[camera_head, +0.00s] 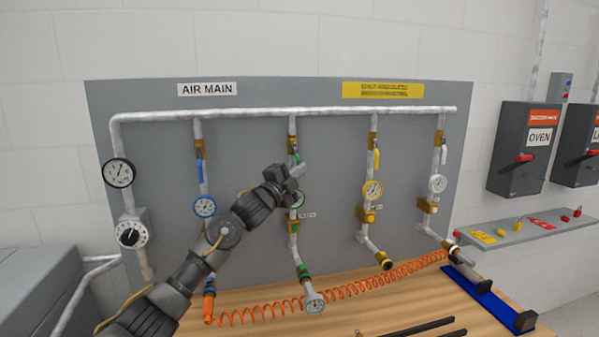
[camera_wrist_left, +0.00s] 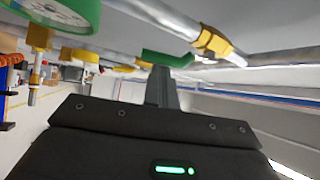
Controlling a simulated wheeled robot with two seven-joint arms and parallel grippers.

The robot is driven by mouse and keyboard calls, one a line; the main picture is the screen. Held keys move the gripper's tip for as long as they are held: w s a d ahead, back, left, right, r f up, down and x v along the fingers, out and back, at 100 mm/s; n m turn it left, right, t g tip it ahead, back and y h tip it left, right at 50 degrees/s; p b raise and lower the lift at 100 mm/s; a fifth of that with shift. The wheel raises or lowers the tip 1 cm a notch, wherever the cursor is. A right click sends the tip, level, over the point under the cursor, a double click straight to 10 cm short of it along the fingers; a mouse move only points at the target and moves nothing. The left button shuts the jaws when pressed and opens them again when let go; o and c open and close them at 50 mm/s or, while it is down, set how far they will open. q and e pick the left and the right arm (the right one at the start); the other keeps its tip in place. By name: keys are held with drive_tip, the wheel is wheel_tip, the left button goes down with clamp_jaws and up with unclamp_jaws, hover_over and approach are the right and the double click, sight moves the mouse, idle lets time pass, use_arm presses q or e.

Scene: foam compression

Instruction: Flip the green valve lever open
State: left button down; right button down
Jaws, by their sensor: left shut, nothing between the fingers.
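The green valve lever (camera_head: 297,157) is on the middle drop pipe of the panel, just above the green-rimmed gauge (camera_head: 299,199). My left gripper (camera_head: 296,171) is shut and empty, right below and in front of the lever. In the left wrist view, the green lever (camera_wrist_left: 168,59) lies across the tip of my shut fingers (camera_wrist_left: 162,80), close to the brass valve fitting (camera_wrist_left: 213,43). I cannot tell whether they touch. The gripper hides part of the middle pipe in the head view. My right gripper is not in view.
Blue-lever (camera_head: 200,160) and yellow-lever (camera_head: 376,160) pipes stand on either side. An orange coiled hose (camera_head: 340,291) runs along the wooden bench (camera_head: 270,325). A large gauge (camera_head: 118,173) is at the left. Switch boxes (camera_head: 525,148) and a shelf (camera_head: 525,232) are at the right.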

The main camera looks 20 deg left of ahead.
use_arm(q)
drive_tip(key=shift+a, duration=0.15)
drive_tip(key=d+r, duration=0.1)
drive_tip(key=d, duration=0.3)
drive_tip(key=b+v, duration=0.4)
drive_tip(key=v, duration=0.6)
drive_tip(key=shift+s+r, duration=0.2)
drive_tip(key=shift+s, duration=0.05)
drive_tip(key=shift+d, duration=0.15)
